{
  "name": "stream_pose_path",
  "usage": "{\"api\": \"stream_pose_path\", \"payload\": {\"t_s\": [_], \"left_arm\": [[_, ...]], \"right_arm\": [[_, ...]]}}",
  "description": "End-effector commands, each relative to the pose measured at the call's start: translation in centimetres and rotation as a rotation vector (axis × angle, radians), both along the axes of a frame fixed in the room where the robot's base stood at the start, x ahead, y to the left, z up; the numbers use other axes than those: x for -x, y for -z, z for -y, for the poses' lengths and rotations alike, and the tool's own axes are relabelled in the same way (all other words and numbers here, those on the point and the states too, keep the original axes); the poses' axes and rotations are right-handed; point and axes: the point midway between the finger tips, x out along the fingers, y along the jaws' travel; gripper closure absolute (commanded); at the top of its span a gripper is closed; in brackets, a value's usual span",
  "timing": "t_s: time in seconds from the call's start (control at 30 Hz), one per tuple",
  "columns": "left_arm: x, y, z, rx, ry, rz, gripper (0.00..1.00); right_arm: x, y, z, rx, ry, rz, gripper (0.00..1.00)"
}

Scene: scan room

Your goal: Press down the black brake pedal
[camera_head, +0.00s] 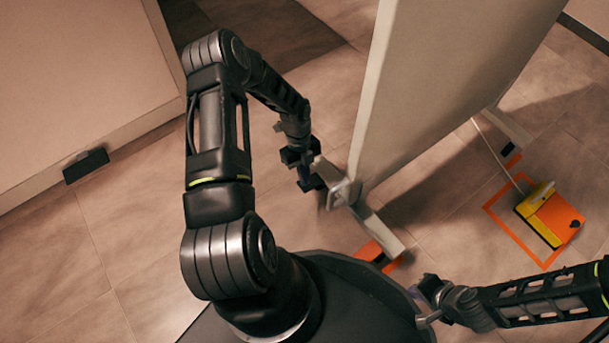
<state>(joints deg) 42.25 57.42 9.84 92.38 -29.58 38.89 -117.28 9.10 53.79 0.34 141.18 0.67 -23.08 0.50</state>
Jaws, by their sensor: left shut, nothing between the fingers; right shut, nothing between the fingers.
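A black pedal (86,165), which I take to be the brake pedal, sticks out low from the pale cabinet at the left. My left gripper (312,182) is far to the right of it, pointing down beside the edge of the upright panel. It looks shut, and it is close to a grey bracket (341,192) on that panel; I cannot tell whether they touch. My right gripper (422,302) is at the lower right, close to my own base, shut and empty, far from the pedal.
The tall panel (440,80) stands on feet with orange marks (378,252). An orange and yellow foot switch (552,215) with a cable sits in an orange floor outline at the right. The tiled floor (100,240) in front of the pale cabinet (75,80) is clear.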

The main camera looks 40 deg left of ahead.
Motion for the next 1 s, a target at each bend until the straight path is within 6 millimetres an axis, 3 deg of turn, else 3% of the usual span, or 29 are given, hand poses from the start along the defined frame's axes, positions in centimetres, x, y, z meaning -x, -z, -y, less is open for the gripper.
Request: {"api": "stream_pose_path", "payload": {"t_s": [0.67,1.0], "left_arm": [[0.6,0.5,-0.2,0.028,-0.002,0.095,1.00],[1.5,1.8,-0.5,0.077,-0.008,0.256,1.00]], "right_arm": [[0.1,-0.3,0.0,0.000,-0.001,-0.002,1.00],[0.1,-0.2,0.0,0.000,-0.001,-0.002,1.00]]}}
